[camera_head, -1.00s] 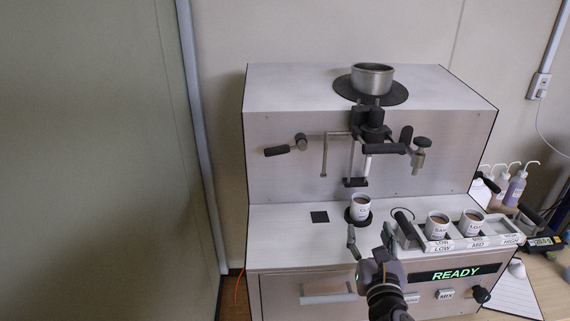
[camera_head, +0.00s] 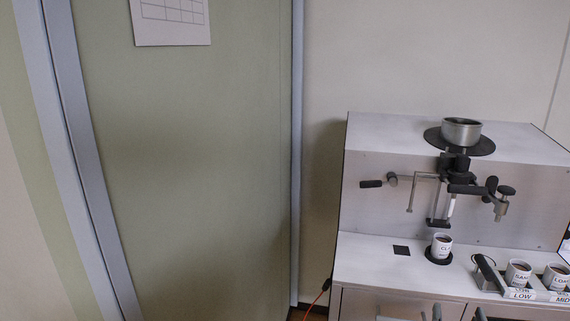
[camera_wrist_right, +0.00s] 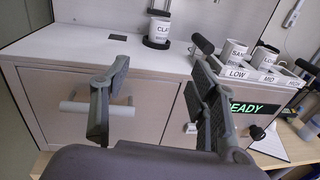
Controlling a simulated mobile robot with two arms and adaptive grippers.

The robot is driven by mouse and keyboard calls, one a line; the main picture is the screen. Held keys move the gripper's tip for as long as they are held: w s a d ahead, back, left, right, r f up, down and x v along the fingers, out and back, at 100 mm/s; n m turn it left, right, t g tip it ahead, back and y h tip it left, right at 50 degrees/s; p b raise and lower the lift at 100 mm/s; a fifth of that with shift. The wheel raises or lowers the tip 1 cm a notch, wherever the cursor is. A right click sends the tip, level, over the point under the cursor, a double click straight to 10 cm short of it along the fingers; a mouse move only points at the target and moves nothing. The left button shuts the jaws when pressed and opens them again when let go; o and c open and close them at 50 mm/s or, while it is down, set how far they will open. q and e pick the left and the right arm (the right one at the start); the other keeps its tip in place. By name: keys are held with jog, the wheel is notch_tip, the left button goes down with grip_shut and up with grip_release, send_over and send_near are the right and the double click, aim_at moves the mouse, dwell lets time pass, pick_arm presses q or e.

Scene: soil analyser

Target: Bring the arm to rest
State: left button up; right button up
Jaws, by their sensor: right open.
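My right gripper (camera_wrist_right: 160,75) is open and empty in the right wrist view, its two fingers spread wide in front of the soil analyser's drawer front (camera_wrist_right: 145,100). In the head view only the tips of my right gripper (camera_head: 458,314) show at the bottom edge, below a white cup (camera_head: 441,245). That cup, labelled CLAY, stands upright on a round black pad and also shows in the right wrist view (camera_wrist_right: 159,27). The gripper is apart from it. My left gripper is out of view.
The analyser (camera_head: 385,190) fills the right, with a metal pan (camera_head: 461,131) on top. Cups stand in a tray marked LOW and MID (camera_head: 522,294); the wrist view shows a green display (camera_wrist_right: 247,107). A green wall panel (camera_head: 180,160) stands left.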

notch_tip(320, 180, down, 24)
jog(key=m+g+y, duration=0.2)
jog(key=m+g, duration=0.3)
jog(key=m, duration=0.2)
jog(key=s+a+f+m+g+y, duration=0.1)
jog(key=s+f+m+g, duration=0.2)
jog(key=f, duration=0.6)
jog(key=s+a+f+m+g+y, duration=0.1)
jog(key=s+f+m, duration=0.2)
jog(key=s+f, duration=0.35)
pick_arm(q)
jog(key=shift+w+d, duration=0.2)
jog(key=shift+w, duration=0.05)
pick_arm(e)
jog(key=s+a+f+m+g+y, duration=0.1)
jog(key=s+a+f+m+g, duration=0.2)
jog(key=s+f+m, duration=0.5)
jog(key=s+a+f+m+g+y, duration=0.1)
jog(key=s+a+f+m+g, duration=0.2)
jog(key=s+f, duration=1.3)
jog(key=s+a+m, duration=0.2)
jog(key=s+m, duration=0.3)
jog(key=s, duration=0.3)
jog(key=shift+g, duration=0.4)
